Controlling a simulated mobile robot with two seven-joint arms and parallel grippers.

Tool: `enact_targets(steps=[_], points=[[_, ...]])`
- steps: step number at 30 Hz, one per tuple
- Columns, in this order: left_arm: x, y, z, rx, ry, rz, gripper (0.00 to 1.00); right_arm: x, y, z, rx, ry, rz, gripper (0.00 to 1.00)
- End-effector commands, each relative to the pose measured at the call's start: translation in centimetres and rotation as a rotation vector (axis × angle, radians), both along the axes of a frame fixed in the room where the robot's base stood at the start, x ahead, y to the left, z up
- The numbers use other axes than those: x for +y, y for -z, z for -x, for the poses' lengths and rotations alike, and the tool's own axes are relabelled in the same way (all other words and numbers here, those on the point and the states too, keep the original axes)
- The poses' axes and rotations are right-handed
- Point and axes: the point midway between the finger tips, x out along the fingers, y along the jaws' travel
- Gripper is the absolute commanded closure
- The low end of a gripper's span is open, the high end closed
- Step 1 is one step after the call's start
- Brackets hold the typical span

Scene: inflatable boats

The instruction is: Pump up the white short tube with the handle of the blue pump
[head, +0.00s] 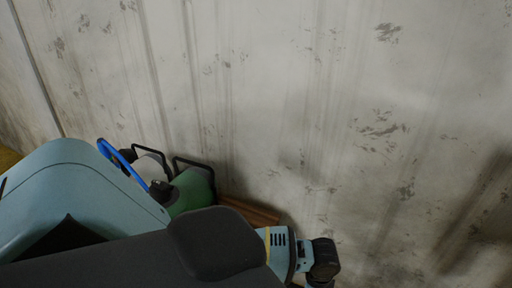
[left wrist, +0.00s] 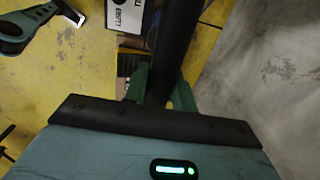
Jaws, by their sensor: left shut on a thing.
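In the left wrist view my left gripper (left wrist: 160,92) has its green fingers on either side of a thick black bar (left wrist: 175,45), shut on it. The bar runs up out of the top of the picture. It may be the pump handle, but I cannot tell. The blue pump's body cannot be made out. In the head view a slim blue curved piece (head: 122,165) shows at the lower left; I cannot tell whether it belongs to the pump. The white short tube is not seen in either view. My left gripper is hidden in the head view, and my right gripper is not identifiable.
A green container (head: 192,188) and a pale one (head: 152,163), with black handles, stand by the scuffed wall (head: 330,110). A reddish-brown piece (head: 250,211) lies beside them. The wrist view shows a yellow floor (left wrist: 75,65) and a box with lettering (left wrist: 128,18).

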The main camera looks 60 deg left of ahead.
Motion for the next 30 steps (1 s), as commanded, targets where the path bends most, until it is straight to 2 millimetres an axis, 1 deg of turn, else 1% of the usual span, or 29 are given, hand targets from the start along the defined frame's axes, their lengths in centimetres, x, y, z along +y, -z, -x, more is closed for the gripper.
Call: enact_targets(steps=[1, 9, 18, 21, 22, 24, 30], points=[[0.1, 1.7, 0.5, 0.014, 0.0, -0.004, 1.0, 0.1, 0.9, 0.7, 0.02, 0.002, -0.002, 0.45], [0.0, 5.5, 0.6, 0.018, 0.0, -0.004, 1.0, 0.3, 2.8, 1.9, 0.057, 0.004, -0.005, 0.45], [0.0, 9.6, 0.7, 0.019, 0.001, -0.004, 1.0, 0.4, 4.8, 2.7, 0.084, 0.002, -0.007, 0.45], [0.0, 10.7, 0.7, 0.018, 0.001, -0.003, 1.0, 0.4, 5.4, 2.9, 0.092, 0.001, -0.006, 0.45], [0.0, 10.9, 0.7, 0.017, 0.002, -0.003, 1.0, 0.4, 5.5, 2.9, 0.093, 0.001, -0.006, 0.45], [0.0, 10.5, 0.6, 0.015, 0.002, -0.003, 1.0, 0.4, 5.2, 2.6, 0.087, 0.0, -0.005, 0.45], [0.0, 10.3, 0.5, 0.015, 0.002, -0.003, 1.0, 0.4, 5.1, 2.6, 0.085, 0.0, -0.004, 0.45]])
